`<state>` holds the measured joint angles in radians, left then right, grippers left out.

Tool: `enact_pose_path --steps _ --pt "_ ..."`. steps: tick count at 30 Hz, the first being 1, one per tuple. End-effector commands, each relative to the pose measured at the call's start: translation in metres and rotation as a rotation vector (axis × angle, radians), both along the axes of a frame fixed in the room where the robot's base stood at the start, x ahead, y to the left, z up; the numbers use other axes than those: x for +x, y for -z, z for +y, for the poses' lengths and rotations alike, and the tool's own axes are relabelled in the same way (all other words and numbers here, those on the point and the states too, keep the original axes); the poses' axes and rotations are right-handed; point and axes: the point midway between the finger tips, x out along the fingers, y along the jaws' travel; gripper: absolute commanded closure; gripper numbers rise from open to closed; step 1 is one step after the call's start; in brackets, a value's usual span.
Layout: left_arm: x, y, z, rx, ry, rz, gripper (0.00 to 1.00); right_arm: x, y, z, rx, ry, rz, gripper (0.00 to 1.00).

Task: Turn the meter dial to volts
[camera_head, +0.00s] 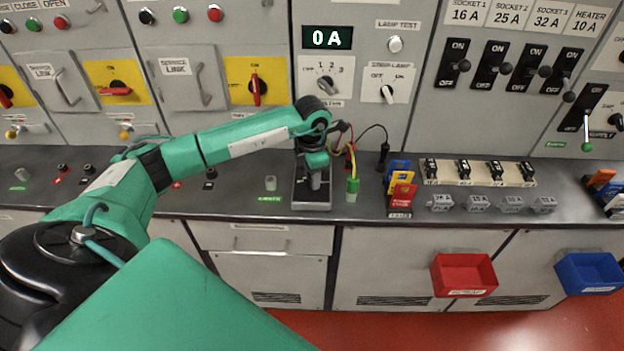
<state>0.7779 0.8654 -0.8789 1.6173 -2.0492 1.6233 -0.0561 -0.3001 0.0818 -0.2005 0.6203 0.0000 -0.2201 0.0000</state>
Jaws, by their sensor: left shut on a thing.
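The meter (311,206) looks like a dark, grey-edged box standing on the bench below the display panel. My left arm reaches in from the left, and its gripper (317,182) points down onto the meter. The gripper is shut at the meter's dial, which is hidden under the fingers and wrist. I cannot read the dial's setting or the meter's own screen. Thin leads run from behind my wrist to a red probe (350,157) and a black probe (384,156) to the right. My right gripper is not in view.
A green-and-yellow plug (352,188) stands close right of the meter. Red, yellow and blue tags (401,186) stand farther right. The wall panel display (327,38) reads 0 A. Red (464,274) and blue (588,272) bins hang on the front.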

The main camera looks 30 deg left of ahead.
Motion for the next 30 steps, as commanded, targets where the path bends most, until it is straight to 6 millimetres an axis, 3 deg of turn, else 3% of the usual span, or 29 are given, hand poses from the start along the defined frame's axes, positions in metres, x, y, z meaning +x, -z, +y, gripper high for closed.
enact_pose_path --steps 18,19,22,30 --pt "0.0013 -0.0023 0.0002 -0.001 0.051 -0.005 0.83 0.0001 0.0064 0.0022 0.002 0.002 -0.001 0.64" --pt "0.0013 -0.0023 0.0002 -0.001 0.051 -0.005 0.58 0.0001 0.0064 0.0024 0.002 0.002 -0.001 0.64" --pt "0.0012 -0.0021 0.0001 -0.001 0.051 -0.004 0.39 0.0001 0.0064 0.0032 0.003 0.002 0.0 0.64" --pt "0.0006 -0.0012 0.0 0.0 0.051 -0.002 0.38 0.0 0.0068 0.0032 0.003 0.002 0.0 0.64"
